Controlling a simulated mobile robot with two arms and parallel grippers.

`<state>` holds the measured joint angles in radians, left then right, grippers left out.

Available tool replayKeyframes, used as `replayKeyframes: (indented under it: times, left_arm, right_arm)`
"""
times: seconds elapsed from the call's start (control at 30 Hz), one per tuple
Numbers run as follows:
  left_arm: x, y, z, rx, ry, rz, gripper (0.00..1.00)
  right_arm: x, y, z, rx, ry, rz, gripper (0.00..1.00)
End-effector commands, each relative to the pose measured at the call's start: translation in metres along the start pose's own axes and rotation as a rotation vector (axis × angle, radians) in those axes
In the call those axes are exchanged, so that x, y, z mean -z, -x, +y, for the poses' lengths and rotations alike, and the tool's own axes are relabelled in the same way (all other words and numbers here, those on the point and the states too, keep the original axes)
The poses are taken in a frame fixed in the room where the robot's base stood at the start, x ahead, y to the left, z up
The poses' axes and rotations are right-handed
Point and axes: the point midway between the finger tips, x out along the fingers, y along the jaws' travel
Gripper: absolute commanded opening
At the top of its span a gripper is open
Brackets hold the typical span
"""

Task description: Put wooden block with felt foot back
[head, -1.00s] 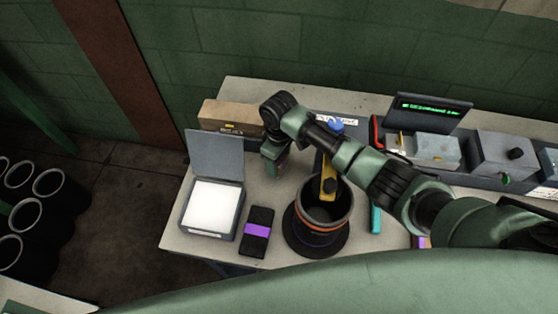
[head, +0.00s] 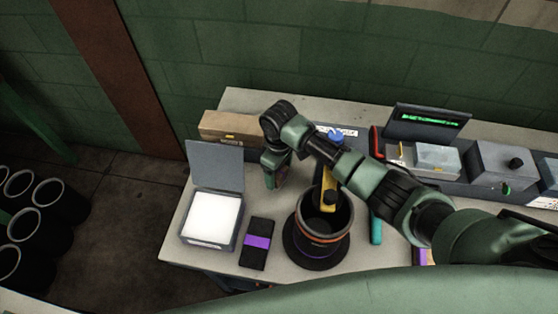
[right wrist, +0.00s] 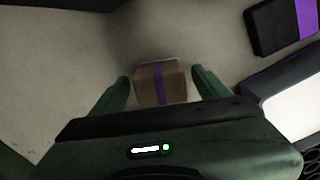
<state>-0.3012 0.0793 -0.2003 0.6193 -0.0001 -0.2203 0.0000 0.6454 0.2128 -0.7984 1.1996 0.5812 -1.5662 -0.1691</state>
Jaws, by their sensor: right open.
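The wooden block (right wrist: 147,86) shows in the right wrist view, brown with a purple stripe down its middle and a pale strip along its far edge, perhaps the felt. It sits on the pale tabletop between the two fingers of my right gripper (right wrist: 161,78). The fingers are open, with a gap on each side of the block. In the head view my right gripper (head: 274,176) points down over the table behind the foam box, and I cannot make out the block there. My left gripper is not in view.
An open-lidded box with white foam (head: 212,217) stands at the front left. Beside it lie a black case with a purple band (head: 257,242) and a dark round pot (head: 328,239) with a yellow tool. A cardboard box (head: 221,129) and grey devices (head: 503,167) line the back.

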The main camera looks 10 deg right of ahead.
Motion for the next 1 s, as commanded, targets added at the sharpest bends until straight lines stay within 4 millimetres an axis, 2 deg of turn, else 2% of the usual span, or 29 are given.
replayKeyframes:
  times: [0.3, 0.5, 0.7, 1.0]
  left_arm:
    - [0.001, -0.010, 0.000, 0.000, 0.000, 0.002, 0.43]
    - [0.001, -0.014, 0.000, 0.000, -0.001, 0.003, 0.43]
    - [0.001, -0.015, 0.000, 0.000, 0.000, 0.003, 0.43]
    - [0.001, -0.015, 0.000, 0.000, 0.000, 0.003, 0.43]
  right_arm:
    - [0.001, 0.066, 0.001, -0.003, 0.000, 0.006, 0.76]
    - [0.001, 0.098, 0.001, -0.001, -0.001, 0.003, 0.76]
    - [0.000, 0.110, 0.000, -0.001, -0.001, 0.000, 0.76]
    - [0.000, 0.110, 0.000, -0.001, -0.001, 0.000, 0.76]
